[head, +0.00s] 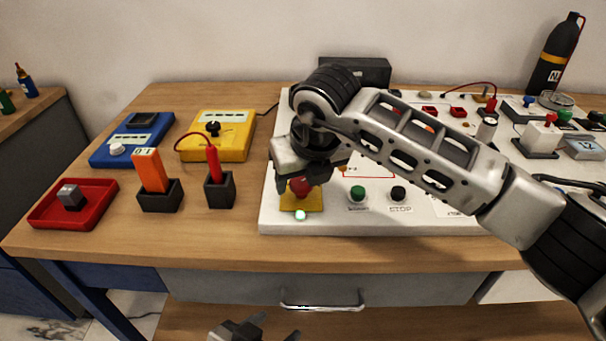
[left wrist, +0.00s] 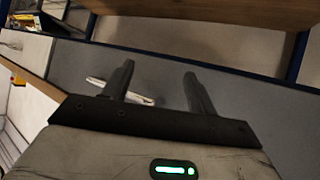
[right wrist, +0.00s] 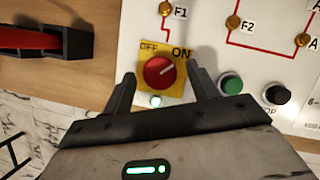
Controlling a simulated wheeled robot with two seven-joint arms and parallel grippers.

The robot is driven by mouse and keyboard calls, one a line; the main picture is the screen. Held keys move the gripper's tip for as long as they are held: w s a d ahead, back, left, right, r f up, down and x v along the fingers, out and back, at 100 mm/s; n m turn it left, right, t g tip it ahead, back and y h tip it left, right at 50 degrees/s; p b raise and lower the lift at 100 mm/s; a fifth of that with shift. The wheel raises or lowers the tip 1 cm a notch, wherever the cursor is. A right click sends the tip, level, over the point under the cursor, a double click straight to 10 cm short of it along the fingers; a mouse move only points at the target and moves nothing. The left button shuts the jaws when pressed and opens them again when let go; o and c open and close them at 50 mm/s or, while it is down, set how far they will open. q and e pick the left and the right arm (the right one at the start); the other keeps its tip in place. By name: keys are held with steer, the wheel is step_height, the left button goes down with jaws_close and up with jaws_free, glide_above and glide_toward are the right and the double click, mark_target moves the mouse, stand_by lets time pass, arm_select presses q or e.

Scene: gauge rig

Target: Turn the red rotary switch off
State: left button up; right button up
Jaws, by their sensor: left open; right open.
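The red rotary switch (right wrist: 159,71) sits on a yellow plate marked OFF at left and ON at right; its pale pointer line aims up-right, toward ON. In the head view the switch (head: 300,188) is partly covered by my right gripper (head: 301,178). My right gripper (right wrist: 160,74) is open, with one finger on each side of the switch as seen in the right wrist view; contact cannot be told. A lit green lamp (right wrist: 155,101) is just below the plate. My left gripper (head: 277,327) is open and empty, low in front of the drawer.
A green button (head: 357,194) and a black STOP button (head: 398,193) are right of the switch on the white panel (head: 330,220). Left are a black holder with a red probe (head: 213,165), an orange block (head: 149,170) and a red tray (head: 98,217). The table's front edge is clear.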

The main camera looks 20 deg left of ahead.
steer(key=c, duration=1)
